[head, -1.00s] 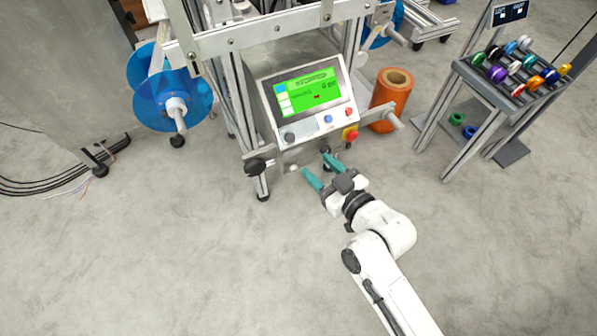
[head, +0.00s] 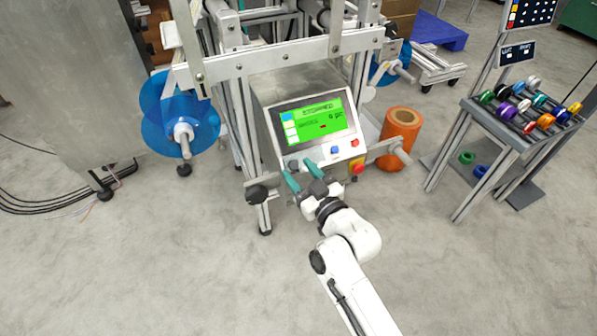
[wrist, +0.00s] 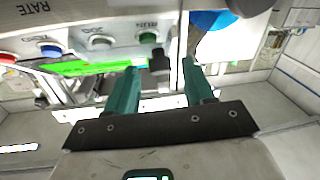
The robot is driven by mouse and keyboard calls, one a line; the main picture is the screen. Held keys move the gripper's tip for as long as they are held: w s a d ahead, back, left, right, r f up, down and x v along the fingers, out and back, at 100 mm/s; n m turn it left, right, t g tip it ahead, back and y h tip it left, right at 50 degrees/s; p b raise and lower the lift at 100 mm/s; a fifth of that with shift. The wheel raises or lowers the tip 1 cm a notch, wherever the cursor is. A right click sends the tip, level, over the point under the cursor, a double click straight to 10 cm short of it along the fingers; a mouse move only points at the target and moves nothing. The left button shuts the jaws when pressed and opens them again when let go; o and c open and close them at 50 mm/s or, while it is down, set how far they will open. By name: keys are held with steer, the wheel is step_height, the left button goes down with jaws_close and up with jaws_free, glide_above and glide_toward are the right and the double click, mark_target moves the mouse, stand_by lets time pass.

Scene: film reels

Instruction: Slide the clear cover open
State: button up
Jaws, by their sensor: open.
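My gripper (head: 297,170) has two teal fingers. In the head view it is just in front of the lower edge of the machine's control panel (head: 316,125). In the wrist view my gripper (wrist: 160,85) is open, with a clear gap between the fingers. A small dark knob (wrist: 161,64) shows in that gap, beyond the fingertips; I cannot tell whether anything touches it. I cannot make out a clear cover with certainty in either view. The panel's green screen (head: 318,121) is lit.
A red and yellow stop button (head: 357,167) sits at the panel's lower right. Blue reels (head: 160,120) are on the left and an orange roll (head: 400,137) on the right. A rack of coloured spools (head: 525,110) stands further right. The floor in front is open.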

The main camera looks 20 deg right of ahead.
steer(key=shift+w+a, duration=0.1)
steer(key=shift+w, duration=0.45)
jaws_close()
stand_by(0.4)
